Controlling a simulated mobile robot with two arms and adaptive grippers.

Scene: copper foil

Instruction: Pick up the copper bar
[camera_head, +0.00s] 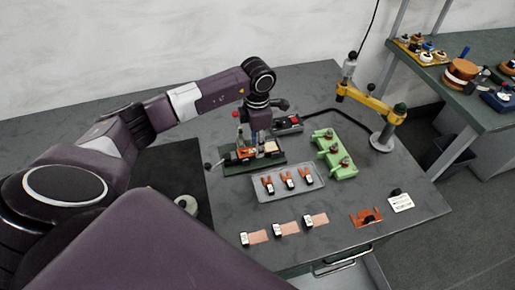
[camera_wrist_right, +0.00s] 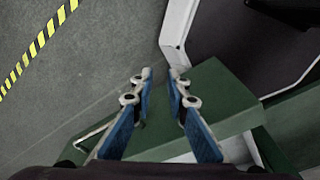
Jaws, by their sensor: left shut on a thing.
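My left gripper (camera_head: 258,146) reaches down over a dark green fixture (camera_head: 268,164) at the middle back of the grey table. It is shut on a small piece there, which I take to be the copper bar; the fingers and fixture mostly hide it. I cannot tell whether the piece is clear of the fixture. My right gripper (camera_wrist_right: 160,75) shows in the right wrist view with its blue-padded fingers apart and nothing between them.
A clear tray (camera_head: 290,193) with orange-and-white pieces and a green rack (camera_head: 337,160) stand to the right. Copper foil strips (camera_head: 287,228) lie in front. A yellow-armed stand (camera_head: 370,101) rises at the back right. In the wrist view, a green surface (camera_wrist_right: 215,100) lies below the fingers.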

